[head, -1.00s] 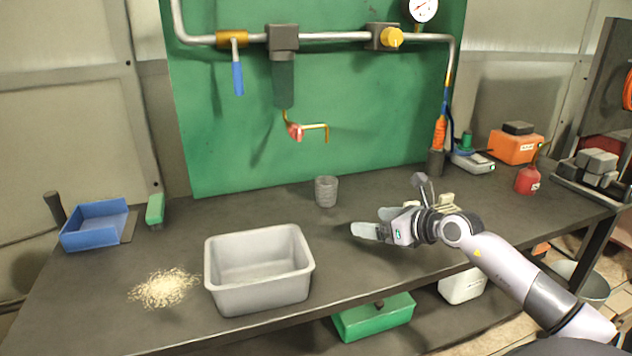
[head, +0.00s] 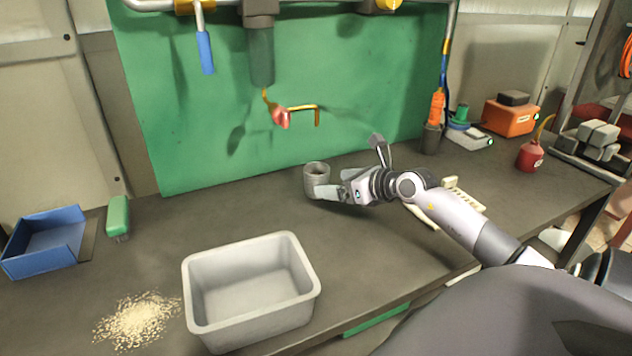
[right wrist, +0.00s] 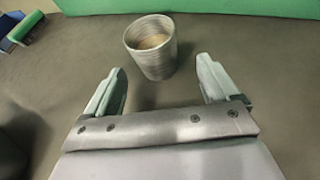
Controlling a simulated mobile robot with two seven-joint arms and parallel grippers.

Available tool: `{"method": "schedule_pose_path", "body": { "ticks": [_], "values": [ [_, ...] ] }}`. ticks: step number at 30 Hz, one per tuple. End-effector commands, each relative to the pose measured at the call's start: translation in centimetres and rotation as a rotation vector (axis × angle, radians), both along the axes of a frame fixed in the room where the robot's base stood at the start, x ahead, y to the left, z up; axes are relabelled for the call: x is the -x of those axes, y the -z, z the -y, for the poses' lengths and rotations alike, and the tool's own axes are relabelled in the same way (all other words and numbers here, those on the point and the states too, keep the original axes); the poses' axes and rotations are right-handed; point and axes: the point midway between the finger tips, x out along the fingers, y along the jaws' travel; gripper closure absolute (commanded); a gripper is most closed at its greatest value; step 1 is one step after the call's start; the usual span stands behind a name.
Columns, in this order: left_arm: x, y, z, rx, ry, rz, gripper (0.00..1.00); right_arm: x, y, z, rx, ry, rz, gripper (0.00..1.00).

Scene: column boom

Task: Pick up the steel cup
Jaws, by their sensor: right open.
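The steel cup (head: 315,178) is a small ribbed grey cup standing upright on the dark workbench in front of the green panel. My right gripper (head: 328,188) is right beside it, at its lower right in the head view, low over the bench. In the right wrist view the cup (right wrist: 152,46) stands just beyond the fingertips of the right gripper (right wrist: 161,72), roughly between their lines, with something brownish inside. The fingers are open and apart, with nothing between them. My left gripper is not in view.
A grey bin (head: 250,290) stands at the bench front, with a pile of shavings (head: 138,318) to its left. A blue tray (head: 45,242) and green brush (head: 117,218) are at left. A copper spout (head: 300,110) hangs above the cup. Bench left of the cup is clear.

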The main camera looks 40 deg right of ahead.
Motion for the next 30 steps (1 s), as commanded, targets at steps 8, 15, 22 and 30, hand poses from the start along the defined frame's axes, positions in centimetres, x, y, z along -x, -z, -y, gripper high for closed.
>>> {"method": "schedule_pose_path", "body": {
  "ticks": [8,15,22,30],
  "values": [
    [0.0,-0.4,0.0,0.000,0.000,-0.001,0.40,-2.6,1.5,-1.0,-0.003,0.000,0.001,0.12],
    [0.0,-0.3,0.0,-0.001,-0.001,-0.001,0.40,-4.3,2.2,-1.0,-0.001,0.000,0.001,0.12],
    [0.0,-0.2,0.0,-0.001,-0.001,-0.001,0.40,-4.4,2.3,-1.1,0.000,0.000,0.000,0.12],
    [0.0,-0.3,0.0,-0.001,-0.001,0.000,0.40,-4.4,2.3,-1.1,0.000,0.000,0.000,0.69]
  ]
}}
